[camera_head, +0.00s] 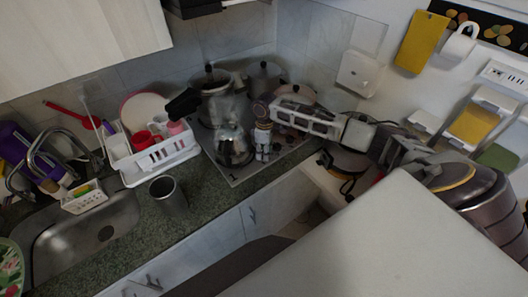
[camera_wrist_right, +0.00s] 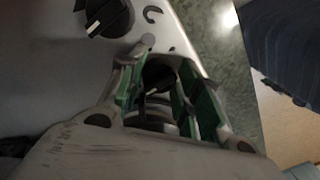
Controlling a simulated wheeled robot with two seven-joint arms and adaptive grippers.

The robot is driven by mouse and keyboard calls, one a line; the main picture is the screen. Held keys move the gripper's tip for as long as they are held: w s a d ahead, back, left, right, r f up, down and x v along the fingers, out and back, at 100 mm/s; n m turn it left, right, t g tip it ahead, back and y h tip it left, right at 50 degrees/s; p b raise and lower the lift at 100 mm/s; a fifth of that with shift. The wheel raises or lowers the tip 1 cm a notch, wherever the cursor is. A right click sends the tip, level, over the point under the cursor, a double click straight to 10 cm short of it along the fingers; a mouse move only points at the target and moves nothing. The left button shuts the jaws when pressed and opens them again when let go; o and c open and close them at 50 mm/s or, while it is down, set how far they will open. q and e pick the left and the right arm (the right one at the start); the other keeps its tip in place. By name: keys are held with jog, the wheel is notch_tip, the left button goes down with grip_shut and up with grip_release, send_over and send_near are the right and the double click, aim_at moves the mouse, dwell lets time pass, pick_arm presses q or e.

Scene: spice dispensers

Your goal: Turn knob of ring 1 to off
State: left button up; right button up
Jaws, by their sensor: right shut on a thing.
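My right gripper (camera_head: 263,148) reaches in from the right to the front edge of the stove (camera_head: 243,178). In the right wrist view its green-padded fingers (camera_wrist_right: 160,82) are closed around a dark knob (camera_wrist_right: 157,76), partly hidden between them. A second black knob (camera_wrist_right: 108,16) with a white mark sits apart on the pale stove panel at the upper left. I cannot read which ring the held knob serves or its setting. My left gripper is not in view.
A metal kettle (camera_head: 232,148) stands on the stove just left of my right gripper, with pots (camera_head: 265,78) behind. A white dish rack (camera_head: 155,160) and a metal cup (camera_head: 168,196) stand on the counter to the left, near the sink (camera_head: 85,238).

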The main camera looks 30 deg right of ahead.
jog(key=o, duration=0.7)
jog(key=shift+o, duration=0.2)
jog(key=shift+r, duration=0.15)
notch_tip(320, 180, up, 12)
jog(key=shift+w+d, duration=0.3)
jog(key=shift+w, duration=0.05)
jog(key=shift+f, duration=0.2)
